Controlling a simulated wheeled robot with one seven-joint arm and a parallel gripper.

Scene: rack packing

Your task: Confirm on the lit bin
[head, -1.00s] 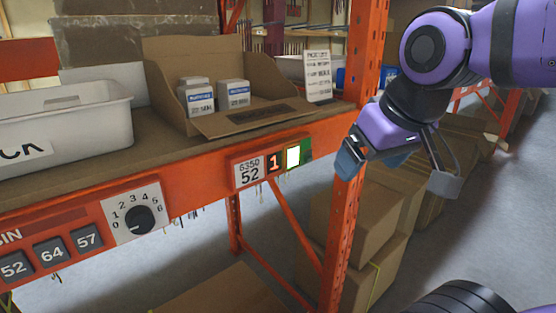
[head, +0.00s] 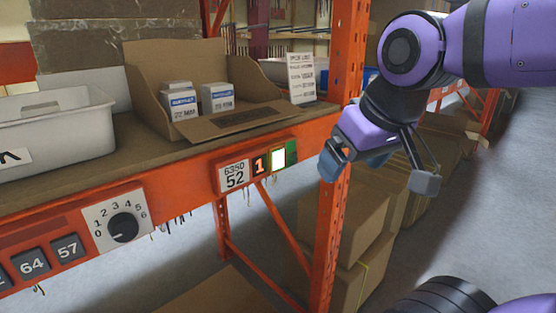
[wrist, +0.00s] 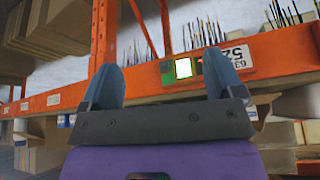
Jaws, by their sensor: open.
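The lit bin's module on the orange beam carries a label reading 6350 52 (head: 234,175), a red digit 1 (head: 260,165) and a glowing white button (head: 279,160) with a green edge. The lit button (wrist: 183,67) also shows in the wrist view, between the two fingers and beyond them. My gripper (head: 350,166) is open and empty, to the right of the button and apart from it, by the orange upright. In the wrist view its blue fingers (wrist: 165,85) stand wide apart. An open cardboard bin (head: 235,118) with two small white-and-blue boxes (head: 217,97) sits above the module.
A white tote (head: 60,125) and a printed card (head: 301,78) stand on the shelf. The orange upright (head: 328,230) and stacked cartons (head: 360,215) are below my gripper.

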